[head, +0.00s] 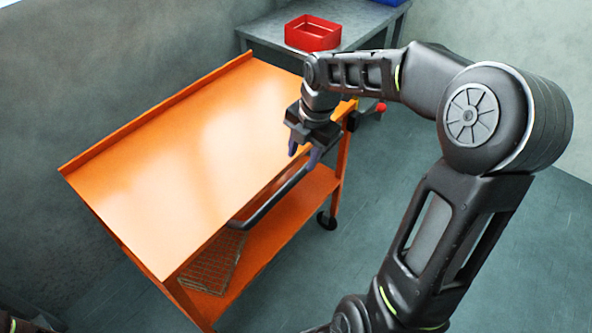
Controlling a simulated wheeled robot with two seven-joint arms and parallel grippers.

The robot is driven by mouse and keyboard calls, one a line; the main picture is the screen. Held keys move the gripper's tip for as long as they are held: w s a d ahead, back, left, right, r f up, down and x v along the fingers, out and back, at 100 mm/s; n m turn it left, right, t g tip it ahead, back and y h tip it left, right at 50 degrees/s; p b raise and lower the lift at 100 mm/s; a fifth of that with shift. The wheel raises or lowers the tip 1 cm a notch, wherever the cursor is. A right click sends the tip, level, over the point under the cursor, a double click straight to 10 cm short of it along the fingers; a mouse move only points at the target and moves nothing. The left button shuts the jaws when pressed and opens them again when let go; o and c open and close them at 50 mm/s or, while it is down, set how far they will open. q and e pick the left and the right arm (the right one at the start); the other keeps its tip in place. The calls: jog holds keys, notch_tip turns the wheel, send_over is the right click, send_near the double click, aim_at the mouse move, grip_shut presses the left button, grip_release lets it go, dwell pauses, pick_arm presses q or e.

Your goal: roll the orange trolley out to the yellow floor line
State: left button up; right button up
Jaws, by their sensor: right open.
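The orange trolley (180,150) stands against the wall at the left, with a bare top and a lower shelf. Its dark push handle (272,206) runs along the near right side. My right gripper (304,158) points down at the far end of this handle, with its fingers open and close to the bar. I cannot tell whether they touch it. My left gripper is not in view. The yellow floor line is not in view.
A wire basket (215,262) sits on the trolley's lower shelf. A grey table (350,22) behind the trolley holds a red bin (313,34) and a blue bin at the top edge. The green-grey floor (530,240) to the right looks clear.

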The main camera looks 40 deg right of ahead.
aim_at(297, 176)
jog(key=shift+w+a+f+p, duration=0.1)
jog(key=shift+w+f, duration=0.15)
jog(key=shift+f, duration=1.05)
jog(key=shift+w+a+f+p, duration=0.1)
jog(key=shift+w+f, duration=0.2)
jog(key=shift+f, duration=1)
jog(key=shift+w+f+p, duration=0.1)
jog(key=shift+w+f, duration=0.15)
jog(key=shift+f, duration=1.05)
jog(key=shift+c, duration=0.3)
grip_shut()
